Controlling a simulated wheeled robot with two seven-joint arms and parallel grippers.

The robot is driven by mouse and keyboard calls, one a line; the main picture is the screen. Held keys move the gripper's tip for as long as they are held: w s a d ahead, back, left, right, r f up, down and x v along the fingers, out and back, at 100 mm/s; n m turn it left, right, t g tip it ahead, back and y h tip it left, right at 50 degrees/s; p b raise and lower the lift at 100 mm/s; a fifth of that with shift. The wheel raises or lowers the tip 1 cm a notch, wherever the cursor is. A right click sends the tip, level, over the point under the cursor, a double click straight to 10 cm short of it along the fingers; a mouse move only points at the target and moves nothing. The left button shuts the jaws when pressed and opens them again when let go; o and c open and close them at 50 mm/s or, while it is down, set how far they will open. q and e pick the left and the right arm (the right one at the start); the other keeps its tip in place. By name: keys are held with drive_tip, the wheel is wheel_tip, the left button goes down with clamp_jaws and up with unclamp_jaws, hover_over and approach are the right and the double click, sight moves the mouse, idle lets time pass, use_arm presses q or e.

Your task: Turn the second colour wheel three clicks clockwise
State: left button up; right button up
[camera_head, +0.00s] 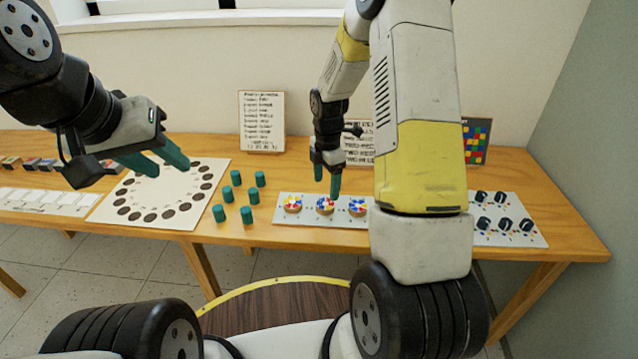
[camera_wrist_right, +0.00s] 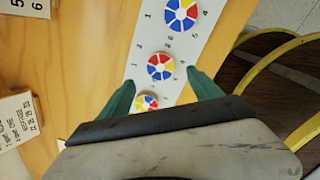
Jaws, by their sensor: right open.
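A pale panel (camera_head: 308,219) on the table carries a row of colour wheels with red, yellow, blue and white wedges. The first wheel (camera_head: 292,204), second wheel (camera_head: 325,208) and third wheel (camera_head: 357,207) show in the head view. My right gripper (camera_head: 327,190) points down over the second wheel and is open. In the right wrist view its fingertips (camera_wrist_right: 160,76) are apart on either side of the middle wheel (camera_wrist_right: 161,65); I see no contact. My left gripper (camera_head: 172,168) is open and empty above the white board at the left.
Several teal cylinders (camera_head: 247,216) stand left of the panel, near a white board (camera_head: 188,213) with a ring of dark discs. A panel with dark knobs (camera_head: 503,224) lies at the right. A text card (camera_head: 262,120) stands behind. My right arm hides part of the table.

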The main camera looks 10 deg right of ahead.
sight(325, 204)
wheel_tip(325, 204, down, 7)
drive_tip(key=shift+f, duration=0.1)
idle(0.3)
drive_tip(key=shift+c, duration=0.2)
drive_tip(key=c, duration=1.3)
drive_tip(key=shift+c, duration=0.2)
